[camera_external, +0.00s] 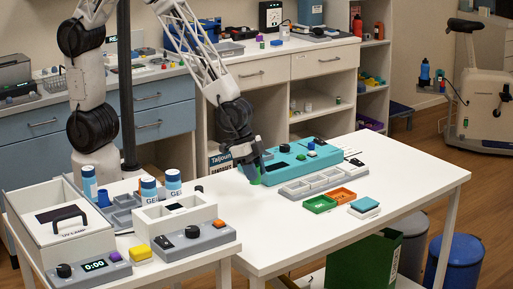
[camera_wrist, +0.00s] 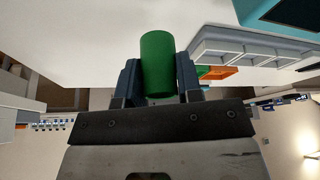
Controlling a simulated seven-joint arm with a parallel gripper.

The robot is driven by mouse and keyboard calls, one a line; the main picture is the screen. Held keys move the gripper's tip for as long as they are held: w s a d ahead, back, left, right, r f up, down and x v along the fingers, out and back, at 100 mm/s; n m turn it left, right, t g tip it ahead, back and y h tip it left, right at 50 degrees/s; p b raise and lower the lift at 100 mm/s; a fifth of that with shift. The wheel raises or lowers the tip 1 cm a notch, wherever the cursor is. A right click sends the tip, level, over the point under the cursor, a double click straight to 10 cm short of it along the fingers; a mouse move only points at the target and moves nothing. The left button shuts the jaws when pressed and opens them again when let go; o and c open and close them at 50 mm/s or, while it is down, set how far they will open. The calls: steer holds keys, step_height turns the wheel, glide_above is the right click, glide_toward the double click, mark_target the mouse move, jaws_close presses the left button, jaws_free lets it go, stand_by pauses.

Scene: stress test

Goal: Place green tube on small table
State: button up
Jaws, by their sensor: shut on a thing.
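The green tube (camera_wrist: 158,62) is between the two fingers of my gripper (camera_wrist: 158,82) in the wrist view; the gripper is shut on it. In the external view the tube (camera_external: 253,179) shows as a small green patch under my gripper (camera_external: 251,170), over the left part of the larger white table (camera_external: 290,228). I cannot tell whether it touches the tabletop. A smaller white table (camera_external: 190,265) stands at front left, below and left of my gripper, mostly covered with equipment.
A teal device (camera_external: 290,163), a grey tray (camera_external: 312,183), a green tray (camera_external: 320,204) and an orange tray (camera_external: 343,196) lie right of my gripper. The smaller table carries a lamp box (camera_external: 65,225), labelled bottles (camera_external: 149,190) and a grey device (camera_external: 196,241). The larger table's front is clear.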

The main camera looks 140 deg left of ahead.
steer(key=shift+s+d+r, duration=0.1)
steer(key=shift+s+d, duration=0.25)
steer(key=shift+s, duration=0.3)
steer(key=shift+s+d, duration=0.3)
steer(key=shift+s, duration=0.35)
steer(key=shift+w, duration=0.1)
steer(key=shift+m+h, duration=0.4)
steer(key=shift+m, duration=0.2)
steer(key=w+d, duration=0.1)
steer(key=w, duration=0.4)
steer(key=w+d, duration=0.1)
steer(key=w, duration=0.4)
steer(key=w+d+r, duration=0.1)
steer(key=w, duration=0.5)
steer(key=w+d+m, duration=0.1)
steer(key=w+d, duration=0.7)
steer(key=w, duration=0.3)
steer(key=w+d+f+m, duration=0.1)
steer(key=w+d, duration=0.7)
steer(key=w, duration=0.4)
steer(key=w+d+m+h, duration=0.1)
steer(key=w+d, duration=0.7)
steer(key=w, duration=0.4)
steer(key=shift+d+f, duration=0.3)
steer(key=shift+f, duration=0.1)
steer(key=shift+s, duration=0.1)
